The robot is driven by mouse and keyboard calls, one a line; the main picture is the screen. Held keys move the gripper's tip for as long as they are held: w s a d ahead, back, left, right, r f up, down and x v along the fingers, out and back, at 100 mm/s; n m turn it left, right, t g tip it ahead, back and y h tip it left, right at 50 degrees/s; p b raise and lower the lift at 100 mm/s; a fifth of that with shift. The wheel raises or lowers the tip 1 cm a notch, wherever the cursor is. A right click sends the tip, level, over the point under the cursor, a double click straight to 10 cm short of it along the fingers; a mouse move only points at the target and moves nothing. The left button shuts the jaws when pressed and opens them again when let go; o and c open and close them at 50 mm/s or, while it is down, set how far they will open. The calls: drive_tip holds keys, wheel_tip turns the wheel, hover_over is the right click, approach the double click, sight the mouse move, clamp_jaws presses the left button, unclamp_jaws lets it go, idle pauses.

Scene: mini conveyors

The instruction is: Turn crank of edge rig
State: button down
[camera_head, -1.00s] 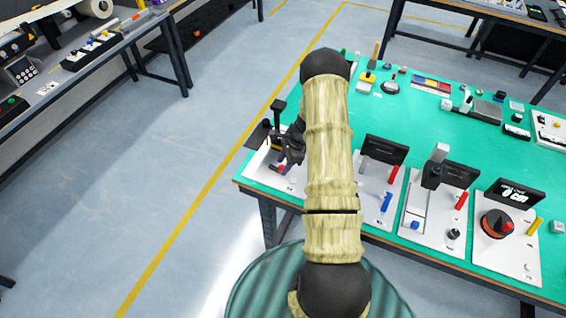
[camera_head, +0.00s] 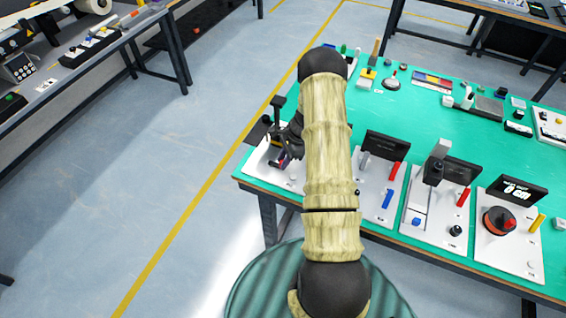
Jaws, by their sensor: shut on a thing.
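The edge rig is a white plate (camera_head: 262,170) at the near left corner of the green table, with a dark post (camera_head: 277,108) standing behind it. My gripper (camera_head: 285,153) points down over this plate, dark and small in view. It is shut on a small part of the rig, apparently the crank, of which only a reddish-purple bit (camera_head: 284,161) shows under the fingers. The fingers and my arm hide the rest of the crank and the right side of the plate.
Other rigs stand to the right along the near table edge: one with a blue handle (camera_head: 387,198), one with a dark lever (camera_head: 433,172), and one with an orange-black dial (camera_head: 498,220). Small tools lie at the back. The floor at left is clear.

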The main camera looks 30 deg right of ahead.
drive_tip(key=c, duration=1.3)
unclamp_jaws()
drive_tip(key=shift+o, duration=0.2)
drive_tip(key=shift+r, duration=0.1)
drive_tip(key=w+b+v, duration=0.1)
drive_tip(key=b+v, duration=0.2)
drive_tip(key=v, duration=1.4)
drive_tip(key=shift+s+d, duration=0.15)
drive_tip(key=shift+s, duration=0.3)
drive_tip(key=shift+r, duration=0.1)
